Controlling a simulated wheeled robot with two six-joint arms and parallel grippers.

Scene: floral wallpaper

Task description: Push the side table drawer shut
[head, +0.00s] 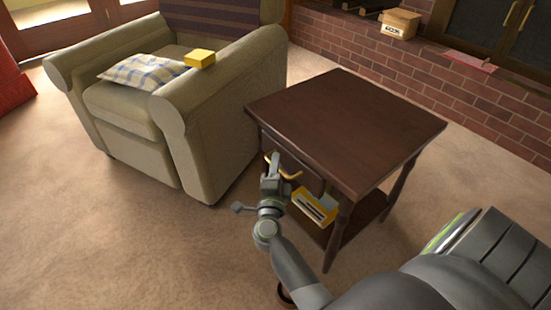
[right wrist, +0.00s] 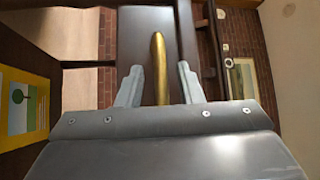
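The dark brown side table (head: 345,125) stands in the middle of the head view. Its drawer front (head: 307,167) faces my right gripper (head: 275,167) and is partly hidden by it; how far the drawer stands out is hard to tell. A gold drawer handle (head: 287,174) shows by the fingers. In the right wrist view, the handle (right wrist: 160,65) runs between the two spread fingers of my right gripper (right wrist: 160,72), with gaps on both sides. The drawer panel (right wrist: 132,35) is just beyond. My left gripper is out of view.
A beige armchair (head: 230,110) with a checked cushion (head: 145,71) and a yellow block (head: 200,58) stands left of the table. A yellow box-like item (head: 316,207) is on the lower shelf. Open carpet (head: 110,235) lies in front.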

